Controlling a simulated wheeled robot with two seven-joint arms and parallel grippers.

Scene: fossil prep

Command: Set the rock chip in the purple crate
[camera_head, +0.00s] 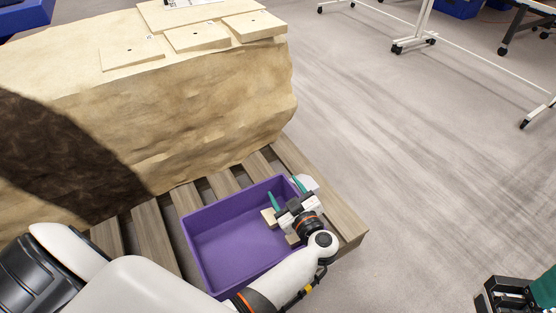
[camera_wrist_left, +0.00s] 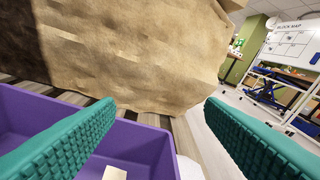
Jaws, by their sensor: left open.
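The purple crate (camera_head: 235,274) stands on the wooden pallet beside the large rock. A pale beige piece (camera_head: 268,217), which looks like the rock chip, shows inside the crate near its right wall. Another beige bit (camera_head: 292,240) shows beside my wrist; I cannot tell if it is the same piece. My left gripper (camera_head: 286,194) is over the crate's right side, open, with nothing between its teal fingers. In the left wrist view a pale piece (camera_wrist_left: 115,173) lies low in the crate (camera_wrist_left: 146,143). My right gripper (camera_head: 508,297) is at the bottom right, partly cut off.
The big tan rock block (camera_head: 220,100) fills the back left, with flat slabs (camera_head: 197,37) on top. The pallet (camera_head: 318,192) extends past the crate's right side.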

